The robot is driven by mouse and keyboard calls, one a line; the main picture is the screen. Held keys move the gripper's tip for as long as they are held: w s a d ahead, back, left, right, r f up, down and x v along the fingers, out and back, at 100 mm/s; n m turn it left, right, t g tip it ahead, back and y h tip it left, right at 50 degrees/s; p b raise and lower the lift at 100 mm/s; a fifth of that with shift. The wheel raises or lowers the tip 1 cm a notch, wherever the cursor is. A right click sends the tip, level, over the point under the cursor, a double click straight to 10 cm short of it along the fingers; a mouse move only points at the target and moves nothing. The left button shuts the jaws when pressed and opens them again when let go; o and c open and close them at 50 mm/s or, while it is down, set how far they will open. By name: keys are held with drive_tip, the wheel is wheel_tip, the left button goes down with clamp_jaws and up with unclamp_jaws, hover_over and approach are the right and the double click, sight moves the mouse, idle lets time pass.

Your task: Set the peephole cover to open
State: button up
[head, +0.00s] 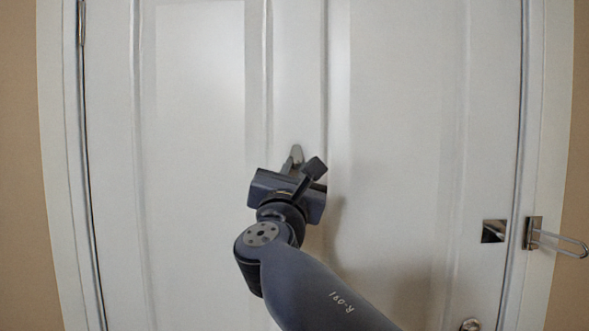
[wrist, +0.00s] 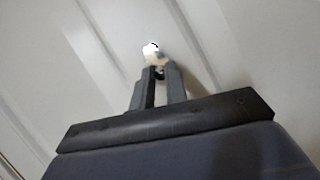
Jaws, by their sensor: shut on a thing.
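The peephole cover (head: 296,153) is a small pale metal piece on the middle stile of the white door (head: 400,130). In the wrist view the cover (wrist: 157,55) is pale, with a bright spot and a small dark mark at its upper end. My gripper (head: 297,168) is at the cover's lower part, close to the door. In the wrist view the fingers of my gripper (wrist: 160,72) come together on the lower end of the cover. The fingers hide that lower end, and I cannot clearly make out the peephole itself.
A swing-bar latch (head: 557,241) sticks out from the right door frame, beside a metal plate (head: 493,231) on the door. A door knob (head: 470,325) shows at the bottom right. A hinge (head: 81,22) is at the upper left. The door panels around my gripper are bare.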

drive_tip(key=shift+a+m, duration=0.1)
drive_tip(key=shift+m, duration=0.2)
clamp_jaws()
drive_tip(key=a+m+g+h, duration=0.1)
drive_tip(key=m, duration=0.3)
drive_tip(key=a+r+m+g+h, duration=0.1)
drive_tip(key=m+h, duration=0.1)
drive_tip(key=m, duration=0.1)
drive_tip(key=m+g+h, duration=0.1)
drive_tip(key=m, duration=0.3)
drive_tip(key=shift+a+r+m+p, duration=0.3)
drive_tip(key=shift+a+r+p, duration=0.1)
drive_tip(key=m+g+p, duration=0.1)
drive_tip(key=m, duration=0.1)
drive_tip(key=r+m+p, duration=0.1)
drive_tip(key=r+m+g+p, duration=0.1)
drive_tip(key=m, duration=0.1)
drive_tip(key=shift+a+m+g, duration=0.3)
drive_tip(key=shift+a, duration=0.1)
drive_tip(key=shift+r+m+g+y+p, duration=0.2)
drive_tip(key=shift+r+m+g+p, duration=0.15)
drive_tip(key=shift+m+p, duration=0.45)
drive_tip(key=shift+r+m+g+y+p, duration=0.2)
drive_tip(key=shift+m+g+p, duration=0.2)
drive_tip(key=shift+m, duration=0.6)
drive_tip(key=o, duration=0.8)
unclamp_jaws()
drive_tip(key=shift+a, duration=0.1)
